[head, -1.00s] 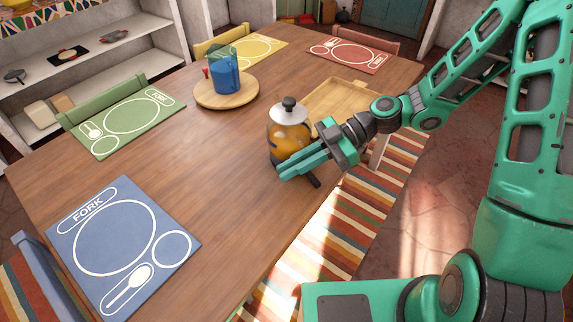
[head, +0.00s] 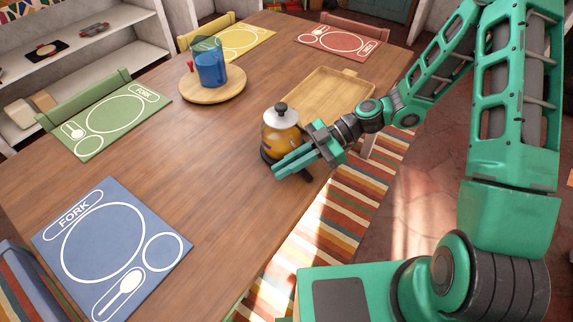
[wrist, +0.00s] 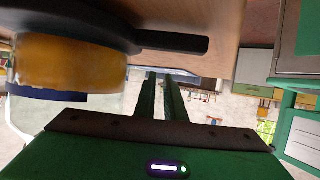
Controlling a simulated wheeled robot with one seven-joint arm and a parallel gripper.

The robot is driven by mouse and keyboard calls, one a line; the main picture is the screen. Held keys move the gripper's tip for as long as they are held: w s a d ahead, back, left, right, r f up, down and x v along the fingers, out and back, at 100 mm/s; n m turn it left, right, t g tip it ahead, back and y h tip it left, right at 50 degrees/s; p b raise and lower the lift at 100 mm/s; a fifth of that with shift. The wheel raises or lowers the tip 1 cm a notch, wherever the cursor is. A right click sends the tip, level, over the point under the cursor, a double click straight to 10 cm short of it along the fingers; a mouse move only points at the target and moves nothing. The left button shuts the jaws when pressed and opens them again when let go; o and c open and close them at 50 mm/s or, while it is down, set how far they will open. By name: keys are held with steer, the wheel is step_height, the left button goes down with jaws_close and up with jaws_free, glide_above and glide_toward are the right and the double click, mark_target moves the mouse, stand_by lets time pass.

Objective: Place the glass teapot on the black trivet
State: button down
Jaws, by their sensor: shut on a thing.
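The glass teapot (head: 281,136), holding amber liquid under a black-knobbed lid, is upright near the table's right edge. It also shows on the left in the wrist view (wrist: 70,65), which is upside down. The black trivet (wrist: 85,25), a flat round piece with a straight handle, is at the teapot's base. In the head view only the trivet's dark edge and its handle (head: 307,177) show. My gripper (head: 277,169) is shut at the teapot's near side, its fingers low beside the body. The grip point is hidden. I cannot tell whether the teapot touches the trivet.
A wooden tray (head: 322,94) lies behind the teapot. A round wooden board (head: 228,94) with a blue pitcher (head: 211,69) stands further back. Blue (head: 112,250), green (head: 115,122), yellow and red placemats lie around the table. The tabletop left of the teapot is clear.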

steer(key=c, duration=1.8)
jaws_free()
steer(key=shift+c, duration=0.2)
steer(key=shift+d, duration=0.1)
steer(key=v, duration=1.2)
